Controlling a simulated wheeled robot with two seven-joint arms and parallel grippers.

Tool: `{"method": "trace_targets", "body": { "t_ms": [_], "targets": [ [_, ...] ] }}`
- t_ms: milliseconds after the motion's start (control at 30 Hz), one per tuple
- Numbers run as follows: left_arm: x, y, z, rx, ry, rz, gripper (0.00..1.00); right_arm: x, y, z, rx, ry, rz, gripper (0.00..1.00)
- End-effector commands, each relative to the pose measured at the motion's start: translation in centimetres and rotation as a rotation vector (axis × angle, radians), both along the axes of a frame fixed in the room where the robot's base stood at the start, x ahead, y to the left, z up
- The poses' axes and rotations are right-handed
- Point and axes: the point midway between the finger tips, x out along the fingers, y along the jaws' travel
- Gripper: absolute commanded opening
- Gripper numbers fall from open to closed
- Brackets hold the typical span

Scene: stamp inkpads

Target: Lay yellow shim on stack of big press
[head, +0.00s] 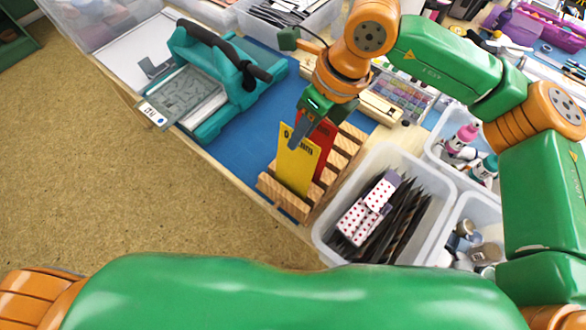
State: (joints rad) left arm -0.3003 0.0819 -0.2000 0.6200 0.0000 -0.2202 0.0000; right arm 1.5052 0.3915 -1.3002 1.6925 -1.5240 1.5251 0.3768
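The yellow shim (297,165) is a flat card with dark lettering, standing nearly upright in a slatted wooden rack (270,190). A red shim (325,142) stands behind it in the same rack. My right gripper (297,138) points down at the yellow shim's top edge, with a grey finger in front of the card. The other finger is hidden, so I cannot tell whether it is shut on the card. The teal big press (207,62) stands to the left, with a grey stack (187,100) on its bed. My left gripper is out of view.
A clear bin (323,236) with dark sheets and a red-dotted white item stands right of the rack. Bottles (460,137) sit in another bin. A stamp or ink set (403,92) lies behind my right gripper. Blue mat (235,150) is bare between press and rack.

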Motion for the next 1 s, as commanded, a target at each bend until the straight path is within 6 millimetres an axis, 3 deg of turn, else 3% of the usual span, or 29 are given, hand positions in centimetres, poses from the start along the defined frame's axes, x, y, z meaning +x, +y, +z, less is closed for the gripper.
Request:
{"method": "trace_targets", "body": {
  "t_ms": [133, 233, 267, 567, 1000],
  "targets": [
    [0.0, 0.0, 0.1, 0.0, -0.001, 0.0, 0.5, 0.0, 0.0, 0.1, 0.0, 0.0, 0.0, 0.3],
    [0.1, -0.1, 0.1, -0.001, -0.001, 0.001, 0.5, 0.0, 0.0, 0.1, 0.0, 0.0, 0.0, 0.03],
    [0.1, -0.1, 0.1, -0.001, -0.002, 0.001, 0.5, 0.0, 0.0, 0.1, 0.0, 0.0, 0.0, 0.0],
    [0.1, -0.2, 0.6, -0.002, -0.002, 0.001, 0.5, 0.1, -0.1, 0.8, 0.001, -0.001, 0.0, 0.0],
    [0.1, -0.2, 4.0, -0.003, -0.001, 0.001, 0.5, 0.8, -0.6, 5.7, 0.001, -0.001, 0.0, 0.0]
  ]
}}
